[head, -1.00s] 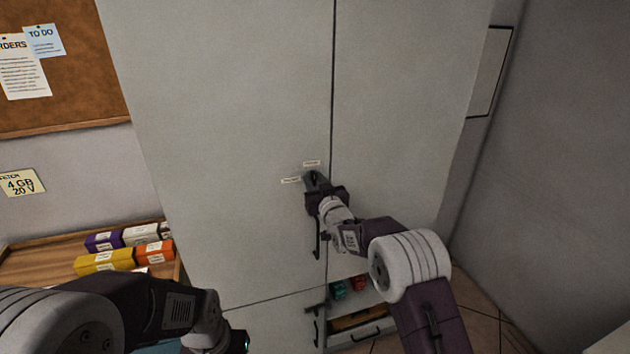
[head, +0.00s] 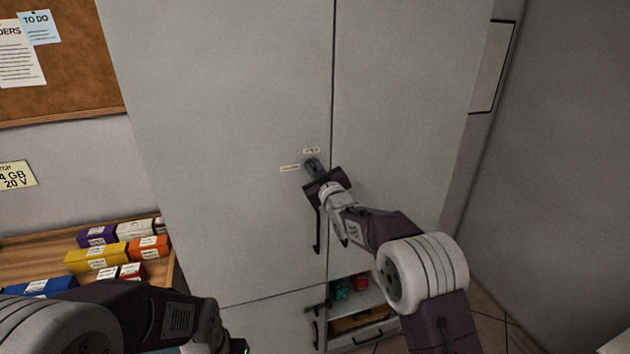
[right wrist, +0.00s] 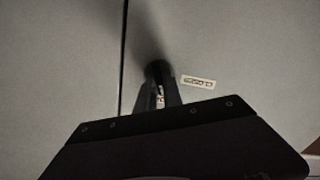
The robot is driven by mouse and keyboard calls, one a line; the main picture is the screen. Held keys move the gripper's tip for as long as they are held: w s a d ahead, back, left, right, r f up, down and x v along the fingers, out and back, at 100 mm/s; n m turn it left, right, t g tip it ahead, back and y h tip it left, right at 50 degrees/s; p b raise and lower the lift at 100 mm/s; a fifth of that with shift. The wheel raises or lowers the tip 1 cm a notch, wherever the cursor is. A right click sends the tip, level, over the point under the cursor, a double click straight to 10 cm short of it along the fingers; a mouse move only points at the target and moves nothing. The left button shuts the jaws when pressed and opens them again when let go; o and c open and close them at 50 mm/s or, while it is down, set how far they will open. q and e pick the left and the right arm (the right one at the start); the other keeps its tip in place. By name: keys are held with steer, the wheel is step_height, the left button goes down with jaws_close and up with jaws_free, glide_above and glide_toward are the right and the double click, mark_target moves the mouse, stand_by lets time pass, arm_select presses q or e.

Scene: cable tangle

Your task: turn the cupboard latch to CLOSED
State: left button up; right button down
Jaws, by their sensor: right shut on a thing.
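The cupboard latch (head: 312,164) is a small dark handle on the pale cupboard's left door, beside the seam. One small label (head: 311,150) sits above it and another (head: 290,168) to its left; their words are too small to read. My right gripper (head: 315,173) is shut on the latch and hides part of it. In the right wrist view its fingers (right wrist: 160,97) close around the dark latch (right wrist: 157,70), with one label (right wrist: 197,81) to the right. My left gripper (head: 240,346) is at the bottom edge, mostly cut off, away from the cupboard.
A long dark door handle (head: 318,232) hangs below the latch. Lower down is an open compartment with a teal item (head: 340,289) and a red item (head: 360,282). A wooden shelf (head: 20,246) with several coloured boxes stands left. The door around the latch is clear.

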steer(key=shift+a+f+n+b, duration=0.1)
steer(key=shift+f+n+b, duration=0.05)
steer(key=shift+n+b, duration=3)
steer(key=shift+f+n+b, duration=0.1)
steer(key=shift+n+b, duration=2.85)
steer(key=shift+n, duration=0.3)
steer(key=c, duration=1.5)
jaws_free()
steer(key=shift+s, duration=0.1)
